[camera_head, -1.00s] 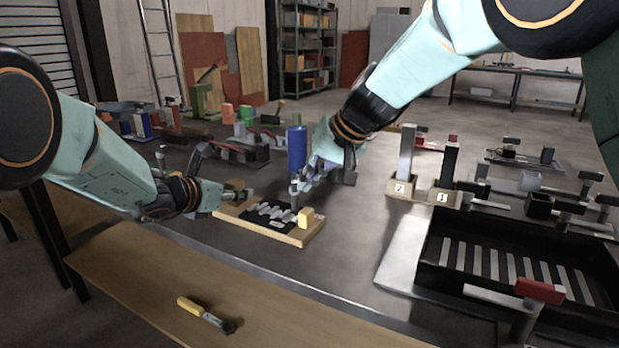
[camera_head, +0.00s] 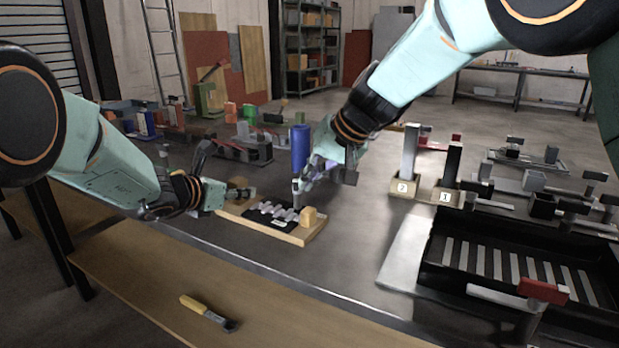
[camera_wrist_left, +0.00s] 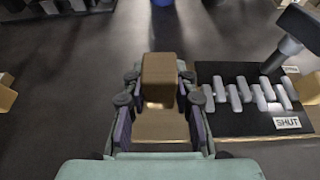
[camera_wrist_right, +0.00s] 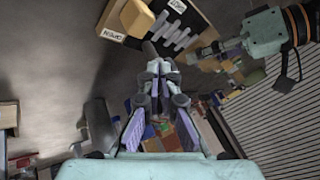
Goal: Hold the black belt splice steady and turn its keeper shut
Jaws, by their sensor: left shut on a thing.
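The black belt splice (camera_head: 262,215) lies on a wooden board (camera_head: 300,236), with a row of grey interlocking fingers along it. It also shows in the left wrist view (camera_wrist_left: 243,122), with a SHUT label at its near edge. My left gripper (camera_wrist_left: 160,98) is shut on a wooden block (camera_wrist_left: 159,72) at the board's left end. A grey upright post (camera_head: 297,198) stands at the splice's right end; I take it for the keeper. My right gripper (camera_wrist_right: 160,70) has its fingertips close together at the post; whether they grip it is unclear. OPEN and SHUT labels show in the right wrist view.
A blue cylinder (camera_head: 299,145) stands just behind the board. A black tray (camera_head: 430,262) with pale strips is at the right, with numbered uprights (camera_head: 408,160) behind it. A yellow-handled tool (camera_head: 205,312) lies on the lower front shelf.

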